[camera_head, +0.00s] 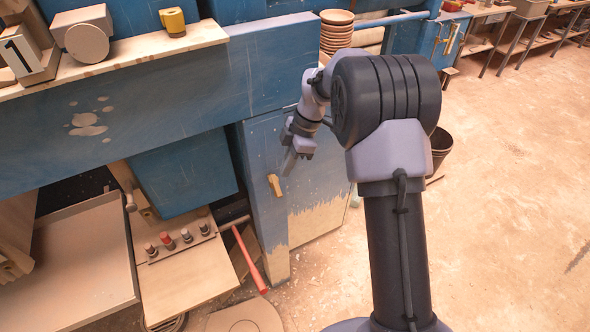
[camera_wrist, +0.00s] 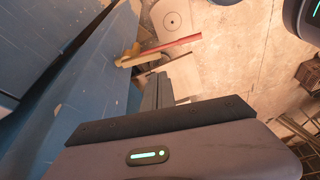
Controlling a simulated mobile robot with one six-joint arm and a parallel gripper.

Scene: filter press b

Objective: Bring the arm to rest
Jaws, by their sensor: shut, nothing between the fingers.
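My arm stands in the middle of the head view, folded over toward the blue machine. My gripper (camera_head: 289,162) points down and to the left, just in front of the blue cabinet door (camera_head: 313,195). In the wrist view my gripper (camera_wrist: 157,85) shows its fingers together, with nothing between them. It hangs in the air above the cabinet's yellow handle (camera_head: 274,186); I cannot tell how wide the gap is.
A red-handled tool (camera_head: 250,262) leans low by the cabinet; its red handle also shows in the wrist view (camera_wrist: 168,47). A panel with several knobs (camera_head: 180,240) sits at lower left. A dark bucket (camera_head: 441,146) stands behind my arm. The floor at right is clear.

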